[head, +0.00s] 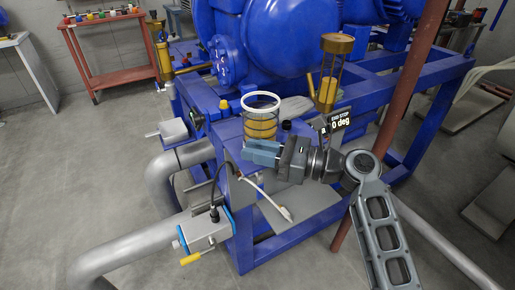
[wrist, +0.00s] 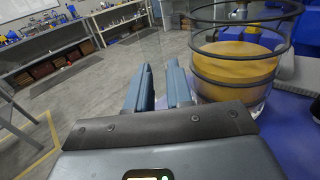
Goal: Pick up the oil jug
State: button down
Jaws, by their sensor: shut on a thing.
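The oil jug (head: 260,122) is a clear ringed cylinder with a pale rim and amber oil inside. It stands upright at the near corner of the blue machine frame. In the wrist view the jug (wrist: 238,68) fills the upper right, close beside the right finger. My gripper (head: 252,152) is at the near side of the jug, low down. In the wrist view my gripper (wrist: 160,76) has its two blue fingers near each other, shut on the jug. The part between the fingers is hard to see.
A brass-capped glass cylinder (head: 335,72) stands to the right, near an END STOP sign (head: 337,119). The large blue machine (head: 275,45) is behind. A red bench (head: 108,50) stands at the back left. A grey pipe (head: 130,250) and red post (head: 415,70) flank the frame.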

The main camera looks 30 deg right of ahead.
jog(key=shift+r, duration=1.35)
jog(key=s+d+r, duration=0.6)
jog(key=d+r, duration=0.2)
jog(key=d, duration=0.1)
jog(key=shift+d+p, duration=0.4)
jog(key=shift+s, duration=0.15)
jog(key=shift+d+f, duration=0.1)
